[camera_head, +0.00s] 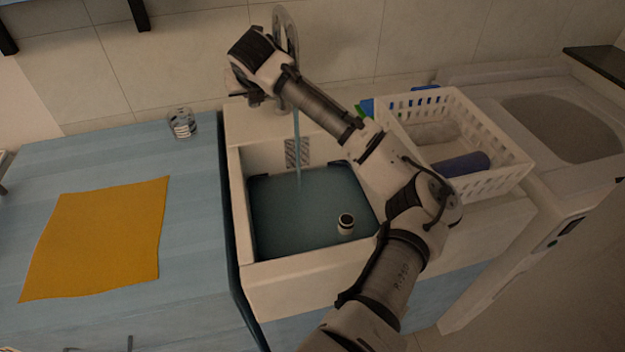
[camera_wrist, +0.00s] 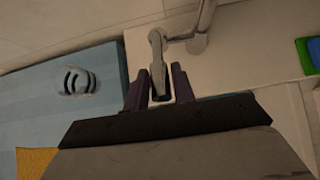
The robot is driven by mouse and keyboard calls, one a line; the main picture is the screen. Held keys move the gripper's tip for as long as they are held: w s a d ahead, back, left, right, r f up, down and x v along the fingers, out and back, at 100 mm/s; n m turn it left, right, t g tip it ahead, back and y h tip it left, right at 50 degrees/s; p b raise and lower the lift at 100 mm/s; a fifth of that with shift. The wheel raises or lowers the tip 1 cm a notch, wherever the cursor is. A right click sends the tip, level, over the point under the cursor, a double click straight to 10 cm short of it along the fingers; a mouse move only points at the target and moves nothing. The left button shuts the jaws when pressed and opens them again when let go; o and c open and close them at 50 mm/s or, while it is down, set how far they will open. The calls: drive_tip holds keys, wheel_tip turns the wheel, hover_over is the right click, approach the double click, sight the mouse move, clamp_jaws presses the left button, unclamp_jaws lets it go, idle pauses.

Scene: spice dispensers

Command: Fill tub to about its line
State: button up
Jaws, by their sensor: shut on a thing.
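The white tub (camera_head: 235,190) is a square sink basin holding blue-green water (camera_head: 290,220). The water stands below the rim, with its edge near dark marks at the back corners. I cannot clearly tell the line from the water's edge. A stream of water (camera_head: 297,150) falls from the metal tap (camera_head: 287,30) into it. My gripper (camera_wrist: 160,90) is at the tap behind the tub, its dark fingers shut on the tap's lever (camera_wrist: 157,62). My arm hides much of the tap and the tub's right side in the head view.
A small white and black cylinder (camera_head: 346,224) shows in the water. A white basket (camera_head: 515,150) with bottles stands right of the tub. A glass (camera_head: 182,123) and an orange cloth (camera_head: 100,240) are on the blue counter (camera_head: 195,220) at left.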

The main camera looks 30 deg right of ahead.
drive_tip(key=shift+s+a+f+b, duration=0.1)
drive_tip(key=shift+s+f+b, duration=0.2)
drive_tip(key=shift+f, duration=0.2)
drive_tip(key=shift+s+a+f+b, duration=0.1)
drive_tip(key=shift+s+f+b, duration=0.15)
drive_tip(key=shift+f, duration=0.25)
drive_tip(key=shift+s+f+b, duration=0.25)
drive_tip(key=shift+f+b, duration=0.15)
drive_tip(key=shift+f, duration=0.3)
drive_tip(key=o, duration=0.9)
drive_tip(key=shift+r, duration=0.15)
drive_tip(key=p+v, duration=0.3)
drive_tip(key=v, duration=0.4)
drive_tip(key=shift+s, duration=0.1)
